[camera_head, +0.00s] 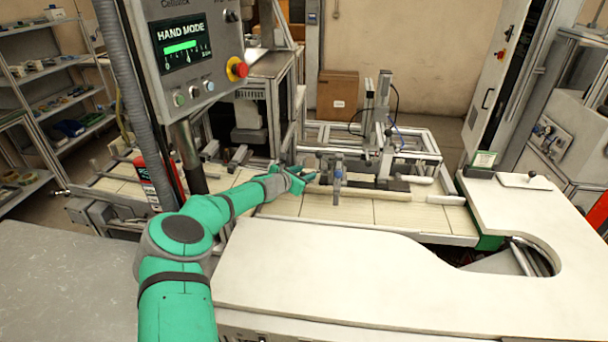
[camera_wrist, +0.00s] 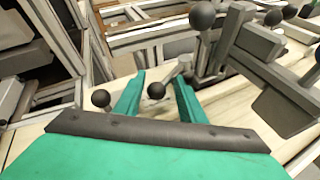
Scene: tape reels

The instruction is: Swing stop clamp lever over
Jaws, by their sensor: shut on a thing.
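My gripper (camera_head: 298,180), with green fingers, is at the end of my green arm, over the pale machine bed. In the wrist view my gripper (camera_wrist: 158,98) has a finger on each side of a black ball knob (camera_wrist: 156,90). The knob looks like the end of the stop clamp lever, and the fingers are shut on it. A short grey rod (camera_wrist: 174,73) shows just beyond the knob; the fingers partly hide how it joins. In the head view the lever is too small to make out beside the fingers.
Another black knob (camera_wrist: 101,98) stands left of the fingers. A dark grey bracket (camera_wrist: 258,45) and a larger knob (camera_wrist: 202,16) stand close at the right. A control panel (camera_head: 190,50) hangs at the left; a white worktop (camera_head: 330,275) lies in front.

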